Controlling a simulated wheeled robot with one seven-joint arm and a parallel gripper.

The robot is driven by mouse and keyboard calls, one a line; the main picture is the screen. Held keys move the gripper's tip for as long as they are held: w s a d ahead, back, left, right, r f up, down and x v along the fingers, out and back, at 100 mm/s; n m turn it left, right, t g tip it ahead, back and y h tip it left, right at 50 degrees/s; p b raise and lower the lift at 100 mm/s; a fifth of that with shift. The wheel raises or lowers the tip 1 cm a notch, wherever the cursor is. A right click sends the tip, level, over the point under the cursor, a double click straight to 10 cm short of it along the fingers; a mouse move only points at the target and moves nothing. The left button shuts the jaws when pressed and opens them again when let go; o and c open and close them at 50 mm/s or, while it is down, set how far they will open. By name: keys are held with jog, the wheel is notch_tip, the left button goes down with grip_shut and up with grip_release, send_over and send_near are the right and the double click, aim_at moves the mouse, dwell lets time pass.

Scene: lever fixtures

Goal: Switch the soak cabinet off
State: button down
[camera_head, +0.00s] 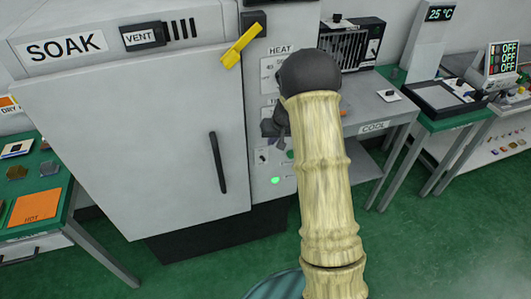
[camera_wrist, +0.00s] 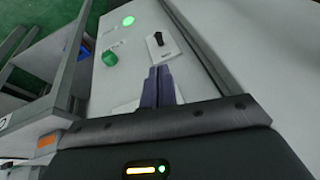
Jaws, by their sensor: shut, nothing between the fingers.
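The soak cabinet (camera_head: 130,130) is a large pale grey box with a SOAK label and a black door handle (camera_head: 217,162). Its right-hand panel bears a small black toggle switch (camera_head: 262,156), a green knob (camera_head: 290,154) and a lit green lamp (camera_head: 275,180). In the wrist view the toggle switch (camera_wrist: 158,38), green knob (camera_wrist: 110,58) and glowing lamp (camera_wrist: 128,20) show beyond my fingertips. My gripper (camera_wrist: 159,72) is shut and empty, its fingers together and pointing at the panel close to the toggle. I cannot tell whether they touch. In the head view my arm hides part of the panel.
A yellow lever (camera_head: 242,46) sticks out at the panel's top. A grey COOL table (camera_head: 375,127) stands right of the cabinet, with a black vented unit (camera_head: 352,45) on it. A green-topped table (camera_head: 30,185) with an orange HOT pad stands at left.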

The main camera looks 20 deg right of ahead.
aim_at(264, 157)
jog(key=p+x, duration=0.1)
jog(key=x, duration=0.9)
jog(key=shift+f+b, duration=0.25)
jog(key=shift+b, duration=0.6)
jog(key=shift+s+r+t+b, duration=0.1)
jog(key=shift+s+t+b, duration=0.2)
jog(key=shift+b, duration=0.45)
jog(key=shift+w+d+b, duration=0.1)
jog(key=shift+w+b, duration=0.05)
jog(key=shift+b, duration=0.8)
